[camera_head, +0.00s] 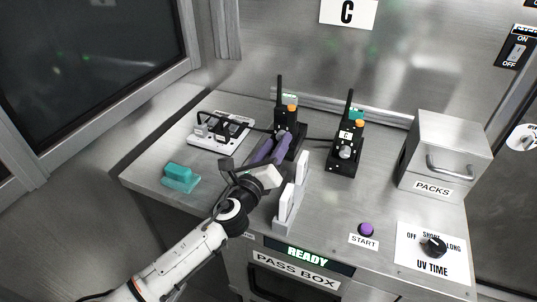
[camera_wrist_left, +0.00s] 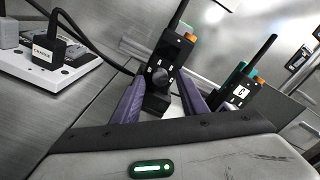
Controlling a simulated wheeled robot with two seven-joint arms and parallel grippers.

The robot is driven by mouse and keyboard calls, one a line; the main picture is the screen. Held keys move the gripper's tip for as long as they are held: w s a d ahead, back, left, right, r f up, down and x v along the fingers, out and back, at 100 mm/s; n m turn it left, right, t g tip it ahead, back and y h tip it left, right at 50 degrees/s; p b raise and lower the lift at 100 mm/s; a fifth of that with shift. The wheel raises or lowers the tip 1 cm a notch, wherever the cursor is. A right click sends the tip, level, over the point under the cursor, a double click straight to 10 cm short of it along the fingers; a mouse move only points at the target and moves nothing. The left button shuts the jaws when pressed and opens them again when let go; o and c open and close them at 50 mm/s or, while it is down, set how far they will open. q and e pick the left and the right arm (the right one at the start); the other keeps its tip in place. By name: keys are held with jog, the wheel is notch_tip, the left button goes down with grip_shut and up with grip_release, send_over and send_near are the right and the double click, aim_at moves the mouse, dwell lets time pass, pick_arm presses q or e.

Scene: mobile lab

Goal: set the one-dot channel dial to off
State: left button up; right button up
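Two black radio units with antennas stand on the steel counter. The left radio (camera_head: 286,115) carries a dark round dial (camera_wrist_left: 160,77) with small letters around it, seen in the left wrist view. In the head view my gripper hides this dial. The right radio (camera_head: 347,133) has a C label and a grey dial (camera_head: 345,152) on its front. Dot marks are too small to tell. My left gripper (camera_head: 283,143) is open in front of the left radio. Its purple fingers (camera_wrist_left: 158,97) are apart, either side of the dial's base; contact cannot be told.
A white power strip (camera_head: 221,131) with black plugs lies behind left, a teal block (camera_head: 181,178) at the left edge. A pale upright holder (camera_head: 291,198) stands near my wrist. A PACKS box (camera_head: 446,150), purple START button (camera_head: 366,229) and UV TIME knob (camera_head: 434,246) are right.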

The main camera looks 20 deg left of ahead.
pick_arm(q)
jog(key=s, duration=0.9)
jog(key=shift+a, duration=0.15)
